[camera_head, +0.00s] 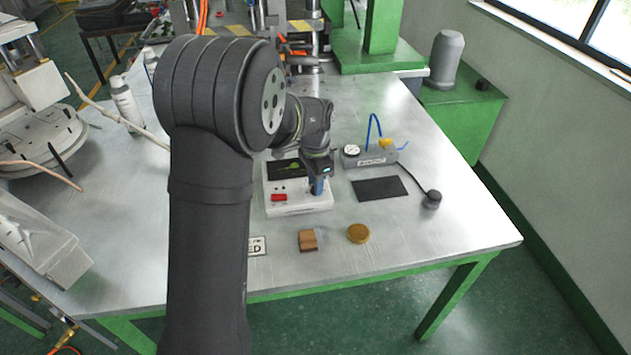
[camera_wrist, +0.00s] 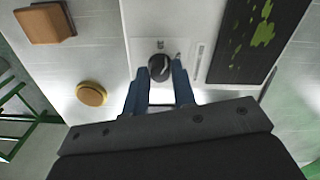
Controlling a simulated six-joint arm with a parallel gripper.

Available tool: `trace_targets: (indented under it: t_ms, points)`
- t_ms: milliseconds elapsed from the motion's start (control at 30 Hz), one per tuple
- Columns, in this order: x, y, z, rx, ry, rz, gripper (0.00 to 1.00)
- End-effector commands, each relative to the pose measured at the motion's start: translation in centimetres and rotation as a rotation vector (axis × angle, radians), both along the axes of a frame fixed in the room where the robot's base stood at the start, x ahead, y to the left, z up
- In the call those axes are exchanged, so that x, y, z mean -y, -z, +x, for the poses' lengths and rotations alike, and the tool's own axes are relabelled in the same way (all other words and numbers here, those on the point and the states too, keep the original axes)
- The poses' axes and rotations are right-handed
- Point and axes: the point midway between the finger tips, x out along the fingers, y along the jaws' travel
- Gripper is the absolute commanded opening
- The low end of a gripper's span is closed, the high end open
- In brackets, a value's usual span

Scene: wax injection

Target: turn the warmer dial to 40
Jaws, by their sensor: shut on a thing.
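The warmer (camera_head: 300,208) is a white box on the metal table, with a red switch on its front and a dark plate with green patches (camera_wrist: 256,38) on top. Its dial (camera_wrist: 159,69) is a round black knob with a light mark, seen in the wrist view on the white panel. My gripper (camera_head: 317,190) points down over the right part of the warmer. In the wrist view, its blue fingers (camera_wrist: 160,72) stand either side of the dial and are shut on it. The dial is hidden in the head view, and its setting is too small to read.
A brown block (camera_head: 308,240) and a round gold tin (camera_head: 358,233) lie in front of the warmer. A grey unit with a gauge (camera_head: 370,158), a black mat (camera_head: 380,189) and a corded black piece (camera_head: 432,199) are to the right. The front right table is clear.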

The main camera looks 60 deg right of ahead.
Motion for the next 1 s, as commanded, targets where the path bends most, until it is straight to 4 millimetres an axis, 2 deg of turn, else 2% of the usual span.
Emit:
trace_targets:
  t_ms: [500,1000]
  points:
    - [0.07,-0.1,0.0,0.0,0.409,-0.003,0.01]
    - [0.08,-0.12,-0.01,0.0,0.537,-0.003,0.01]
